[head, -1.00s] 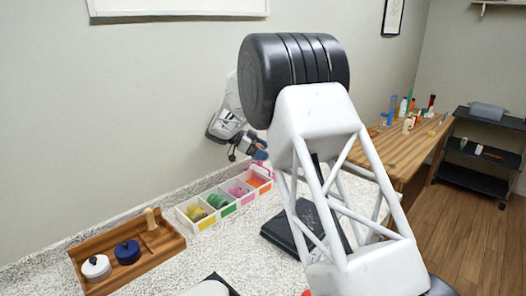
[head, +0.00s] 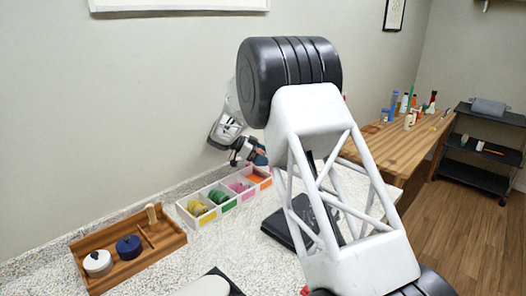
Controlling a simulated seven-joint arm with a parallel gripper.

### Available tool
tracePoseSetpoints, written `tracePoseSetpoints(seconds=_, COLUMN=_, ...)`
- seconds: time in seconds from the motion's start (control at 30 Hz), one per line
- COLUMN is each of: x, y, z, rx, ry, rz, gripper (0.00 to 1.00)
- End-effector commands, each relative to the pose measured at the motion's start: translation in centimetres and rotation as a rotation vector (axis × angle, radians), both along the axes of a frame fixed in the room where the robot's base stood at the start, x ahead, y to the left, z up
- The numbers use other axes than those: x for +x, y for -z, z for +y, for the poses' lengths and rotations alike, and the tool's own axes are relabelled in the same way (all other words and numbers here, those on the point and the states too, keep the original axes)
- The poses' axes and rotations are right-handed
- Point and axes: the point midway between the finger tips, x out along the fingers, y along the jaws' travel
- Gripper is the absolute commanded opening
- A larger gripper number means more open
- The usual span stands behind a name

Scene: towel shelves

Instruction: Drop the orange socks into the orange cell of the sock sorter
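The sock sorter (head: 211,217) is a white box along the wall with a row of coloured cells. Yellow and green rolls lie in the two nearer cells, and something pink is in the third. The orange cell (head: 262,184) is at the far right end and shows orange inside. I cannot tell whether that orange is socks or the cell's own colour. My gripper (head: 260,160) is above the far end of the sorter, close to the orange cell. Its fingertips are small and partly hidden, so I cannot see whether it holds anything.
A wooden tray (head: 172,244) at left holds a white round item (head: 98,263), a blue round item (head: 129,248) and a wooden peg (head: 152,214). A black item (head: 290,232) lies on the speckled counter behind my arm. A wooden table (head: 400,150) with bottles and a dark shelf cart (head: 475,175) stand at right.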

Motion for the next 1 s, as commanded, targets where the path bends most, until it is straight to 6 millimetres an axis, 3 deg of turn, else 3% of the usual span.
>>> tracePoseSetpoints(seconds=0.23, x=0.0, y=1.4, z=0.0, rx=0.001, ry=0.000, rz=-0.001, gripper=0.56)
tracePoseSetpoints(seconds=0.63, x=0.0, y=1.7, z=0.0, rx=0.001, ry=0.000, rz=-0.001, gripper=0.56)
tracePoseSetpoints(seconds=0.67, x=0.0, y=1.7, z=0.0, rx=0.001, ry=0.000, rz=-0.001, gripper=0.84)
tracePoseSetpoints(seconds=0.77, x=0.0, y=1.7, z=0.0, rx=0.001, ry=0.000, rz=-0.001, gripper=0.99)
tracePoseSetpoints(seconds=1.0, x=0.0, y=1.7, z=0.0, rx=0.001, ry=0.000, rz=-0.001, gripper=1.00)
